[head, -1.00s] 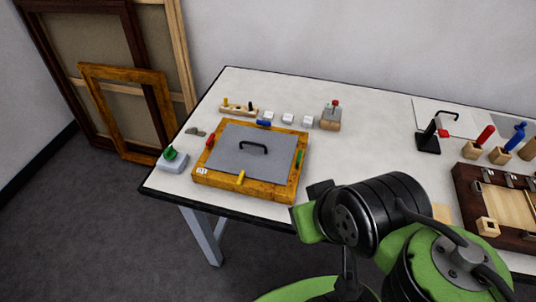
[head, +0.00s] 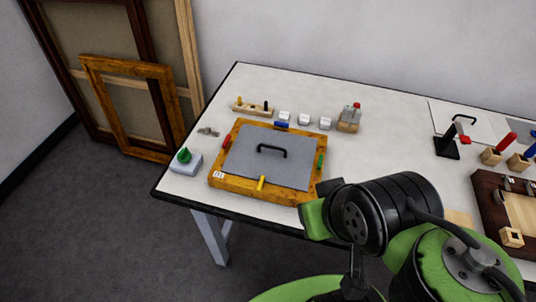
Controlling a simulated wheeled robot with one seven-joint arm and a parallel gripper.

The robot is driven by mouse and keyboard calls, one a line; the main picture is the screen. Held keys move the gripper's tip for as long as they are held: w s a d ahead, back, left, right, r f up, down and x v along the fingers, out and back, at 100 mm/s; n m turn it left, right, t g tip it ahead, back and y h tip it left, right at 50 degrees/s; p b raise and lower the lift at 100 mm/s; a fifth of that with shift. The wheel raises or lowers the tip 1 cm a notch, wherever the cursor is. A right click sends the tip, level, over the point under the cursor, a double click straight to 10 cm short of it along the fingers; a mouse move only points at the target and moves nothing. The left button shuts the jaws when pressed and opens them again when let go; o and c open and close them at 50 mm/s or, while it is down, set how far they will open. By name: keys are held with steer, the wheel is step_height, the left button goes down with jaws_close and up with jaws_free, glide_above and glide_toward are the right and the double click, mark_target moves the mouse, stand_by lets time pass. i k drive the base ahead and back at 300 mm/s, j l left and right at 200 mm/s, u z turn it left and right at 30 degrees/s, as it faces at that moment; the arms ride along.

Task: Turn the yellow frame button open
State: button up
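The yellow frame button (head: 261,185) sits on the near edge of the wooden frame (head: 237,186). It points across the frame's near rail toward the grey panel (head: 255,163), which has a black handle (head: 271,149). A red button (head: 226,142) is on the left rail, a blue one (head: 281,125) on the far rail and a green one (head: 320,161) on the right rail. My arm shows at the lower right, to the right of the frame. My gripper's fingers are not visible.
A grey block with a green knob (head: 185,158) stands left of the frame. Several white blocks (head: 304,120) and a wooden peg rack (head: 253,108) lie behind it. A black stand (head: 446,147) and a dark wooden tray (head: 490,205) are at the right. Empty frames (head: 133,108) lean on the wall.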

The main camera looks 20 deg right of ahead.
mark_target(260, 183)
steer(key=i+j+u, duration=0.1)
steer(key=j+u, duration=0.25)
steer(key=i+j+u, duration=0.15)
steer(key=j+u, duration=0.25)
